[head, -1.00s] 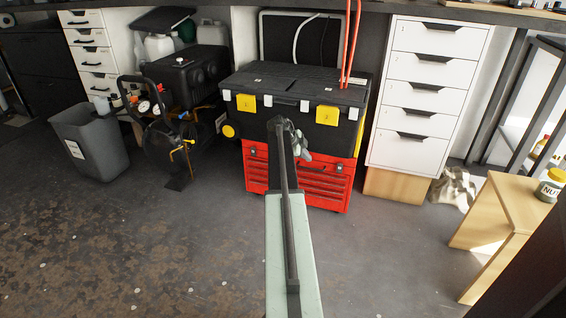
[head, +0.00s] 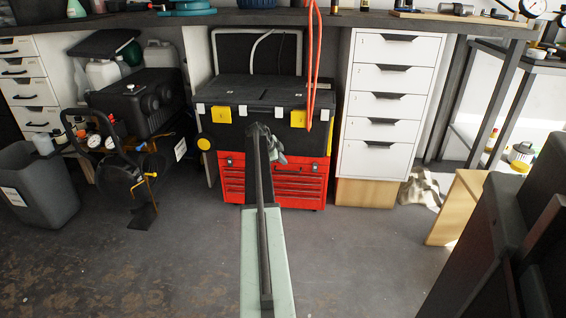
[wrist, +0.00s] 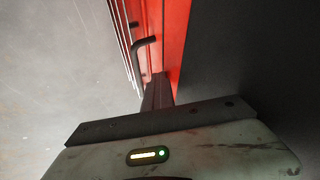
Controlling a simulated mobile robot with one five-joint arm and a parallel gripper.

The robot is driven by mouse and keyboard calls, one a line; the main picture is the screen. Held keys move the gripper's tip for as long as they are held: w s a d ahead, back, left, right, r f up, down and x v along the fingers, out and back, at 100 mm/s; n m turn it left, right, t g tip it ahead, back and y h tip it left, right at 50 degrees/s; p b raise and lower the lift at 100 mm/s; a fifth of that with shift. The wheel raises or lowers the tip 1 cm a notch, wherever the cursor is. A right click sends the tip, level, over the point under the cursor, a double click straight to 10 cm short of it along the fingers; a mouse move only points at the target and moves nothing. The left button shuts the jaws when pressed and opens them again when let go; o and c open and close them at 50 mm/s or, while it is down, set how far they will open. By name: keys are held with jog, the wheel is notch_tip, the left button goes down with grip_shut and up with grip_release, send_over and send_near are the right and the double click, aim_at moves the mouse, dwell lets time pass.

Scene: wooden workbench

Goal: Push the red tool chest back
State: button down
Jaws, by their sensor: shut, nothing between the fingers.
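The red tool chest (head: 298,190) stands on the floor under the bench, with a black box with yellow latches (head: 268,103) on top of it. My gripper (head: 274,150) is in front of the chest and box in the head view, and my arm hides part of both. In the wrist view the shut, empty fingers (wrist: 157,92) are at the chest's red front (wrist: 172,35), close beside a dark handle (wrist: 143,48). I cannot tell whether the fingertips touch it.
A white drawer unit (head: 388,105) stands close to the right of the chest. A black compressor (head: 130,170) and a grey bin (head: 38,190) are to the left. A wooden stool or small table (head: 455,210) is at the right. The near floor is open.

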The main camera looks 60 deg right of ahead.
jog(key=shift+w+d, duration=0.15)
jog(key=shift+w, duration=0.35)
jog(key=shift+s+a, duration=0.15)
jog(key=shift+a, duration=0.2)
jog(key=a+r+p, duration=0.8)
jog(key=a, duration=0.1)
